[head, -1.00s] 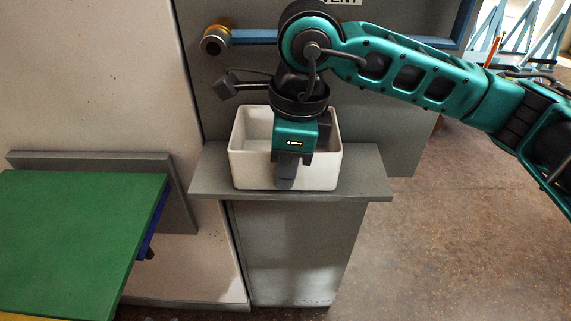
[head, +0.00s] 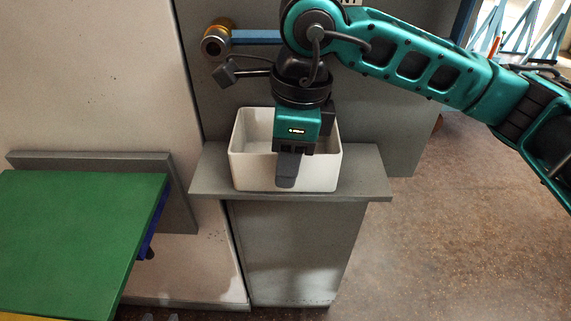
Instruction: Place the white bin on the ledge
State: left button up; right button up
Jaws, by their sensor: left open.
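The white bin (head: 246,170) sits upright on the grey ledge (head: 362,178), its open top facing up. My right gripper (head: 287,172) points down over the bin's front wall. One grey finger lies in front of that wall; the other finger is hidden, so its grip is unclear. My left gripper (head: 160,317) shows only as small grey fingertips at the bottom edge. They stand apart, away from the bin and ledge.
A green panel or table top (head: 70,240) stands at the left. A brass and grey fitting (head: 216,40) sticks out of the grey wall behind the bin. Open floor (head: 450,240) lies to the right of the ledge's cabinet (head: 295,250).

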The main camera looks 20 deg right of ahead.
jog(key=r, duration=0.7)
jog(key=d+r, duration=0.1)
jog(key=r, duration=0.2)
jog(key=shift+s+d+r, duration=0.1)
jog(key=shift+s+r, duration=0.05)
jog(key=shift+s, duration=0.05)
